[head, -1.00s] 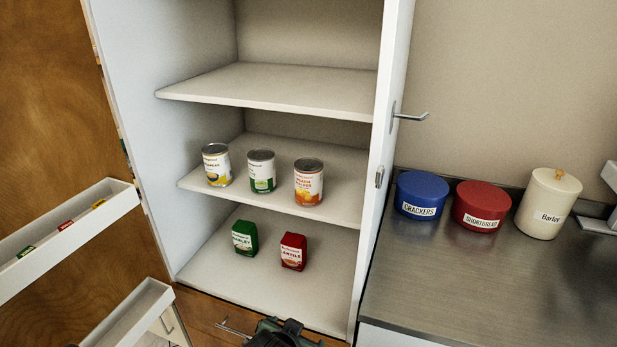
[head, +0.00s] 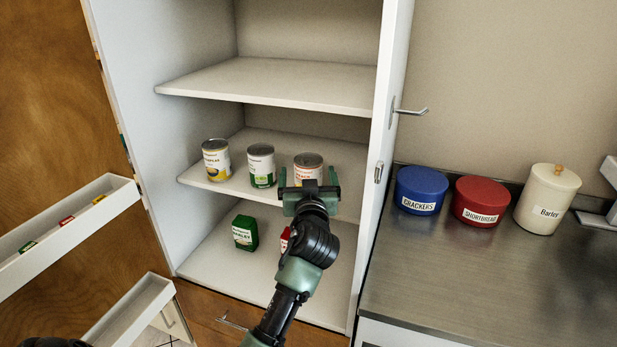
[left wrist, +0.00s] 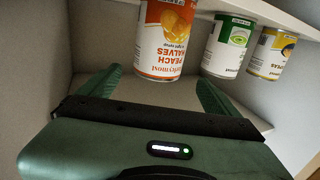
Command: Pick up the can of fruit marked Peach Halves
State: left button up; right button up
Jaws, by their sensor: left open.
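The Peach Halves can (head: 308,166) stands upright on the middle cupboard shelf, rightmost in a row of three. In the head view my left gripper (head: 308,178) is in front of it and hides its lower part. In the left wrist view the can's orange and white label (left wrist: 165,40) reads Peach Halves. There my left gripper (left wrist: 158,78) is open, with a finger to each side of the can's near end. I cannot tell whether the fingers reach around it. My right gripper is not in view.
A green-labelled can (head: 261,166) and a yellow-labelled can (head: 216,160) stand to the left. A green packet (head: 245,232) and a partly hidden red packet (head: 285,238) are on the shelf below. The cupboard's right wall (head: 380,150) is close by.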

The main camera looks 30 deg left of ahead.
aim_at(308, 163)
pick_arm(q)
jog(key=p+x, duration=0.1)
jog(key=x, duration=0.2)
jog(key=p+x, duration=0.1)
jog(key=x, duration=0.2)
jog(key=shift+w+d+f, duration=0.1)
jog(key=shift+d+f, duration=0.05)
jog(key=shift+f, duration=0.05)
jog(key=shift+w+a+f, duration=0.15)
jog(key=shift+w+a, duration=0.1)
jog(key=shift+w, duration=0.05)
jog(key=c, duration=2)
grip_shut()
